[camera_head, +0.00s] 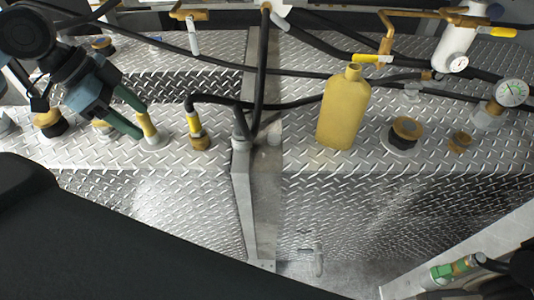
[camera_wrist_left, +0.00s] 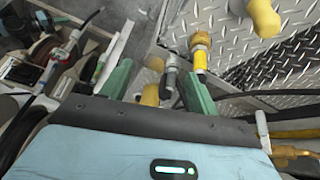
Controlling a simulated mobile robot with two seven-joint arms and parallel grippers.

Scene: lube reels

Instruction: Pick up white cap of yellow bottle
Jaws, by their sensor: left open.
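A yellow bottle (camera_head: 343,112) stands upright on the diamond-plate top, right of centre in the head view. Its neck (camera_head: 353,72) looks yellow, and I cannot make out a white cap on it. My left gripper (camera_head: 143,123) is open at the left, well away from the bottle. Its green fingers are tilted down near a yellow fitting with a pale base (camera_head: 154,142). In the left wrist view the open fingers (camera_wrist_left: 157,70) frame a grey hose fitting (camera_wrist_left: 172,72), with nothing clearly held. The bottle is not clearly identifiable there. My right gripper is not in view.
A hose with a yellow fitting (camera_head: 195,125) stands between the left gripper and the bottle. Black hoses cross behind the bottle. A brass-topped cap (camera_head: 406,130) and a pressure gauge (camera_head: 511,93) stand to its right. The plate in front of the bottle is clear.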

